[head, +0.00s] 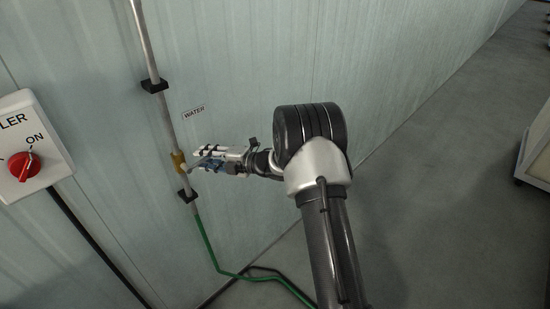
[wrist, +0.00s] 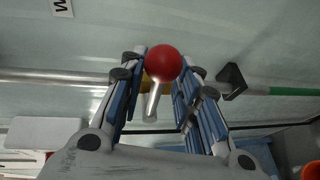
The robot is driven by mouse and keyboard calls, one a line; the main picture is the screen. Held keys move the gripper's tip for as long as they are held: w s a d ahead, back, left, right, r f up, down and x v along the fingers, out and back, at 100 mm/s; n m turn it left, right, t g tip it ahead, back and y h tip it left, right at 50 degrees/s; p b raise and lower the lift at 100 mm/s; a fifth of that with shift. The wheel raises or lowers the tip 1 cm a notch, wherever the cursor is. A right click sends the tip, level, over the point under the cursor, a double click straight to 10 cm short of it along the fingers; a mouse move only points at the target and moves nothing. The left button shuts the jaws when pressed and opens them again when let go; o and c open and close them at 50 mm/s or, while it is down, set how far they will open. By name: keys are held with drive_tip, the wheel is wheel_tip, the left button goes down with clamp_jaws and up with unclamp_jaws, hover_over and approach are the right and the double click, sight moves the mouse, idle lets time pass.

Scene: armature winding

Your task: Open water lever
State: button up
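The water lever has a red ball knob (wrist: 163,65) on a silver stem (wrist: 152,102), seen between my fingers in the wrist view. In the head view, my gripper hides the knob. The lever belongs to a brass-yellow valve (head: 179,161) on a vertical wall pipe. My gripper (head: 200,160) is at the valve, reaching in from the right. In the wrist view my gripper (wrist: 166,72) is open, with a blue-padded finger on each side of the lever and a gap around the stem. Whether a finger touches the knob, I cannot tell.
The grey pipe (head: 146,42) is held by black clamps (head: 154,86). A green hose (head: 208,244) runs from its lower end to the floor. A WATER label (head: 194,112) is on the wall. A white switch box (head: 32,145) with a red knob is at left.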

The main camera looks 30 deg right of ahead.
drive_tip(key=p+v, duration=0.2)
drive_tip(key=v, duration=1.5)
drive_tip(key=w+d+r+m+h+b, duration=0.2)
drive_tip(key=d+r+m+h+b, duration=0.1)
drive_tip(key=r+m+h, duration=0.6)
drive_tip(key=s+a+r+m+g+h+b, duration=0.1)
drive_tip(key=s+a+m+g+h+b, duration=0.2)
drive_tip(key=s+m, duration=0.8)
drive_tip(key=s+h, duration=0.1)
drive_tip(key=s, duration=0.5)
drive_tip(key=shift+a+b, duration=0.35)
drive_tip(key=shift+b, duration=0.05)
drive_tip(key=shift+s, duration=0.15)
drive_tip(key=shift+c, duration=0.3)
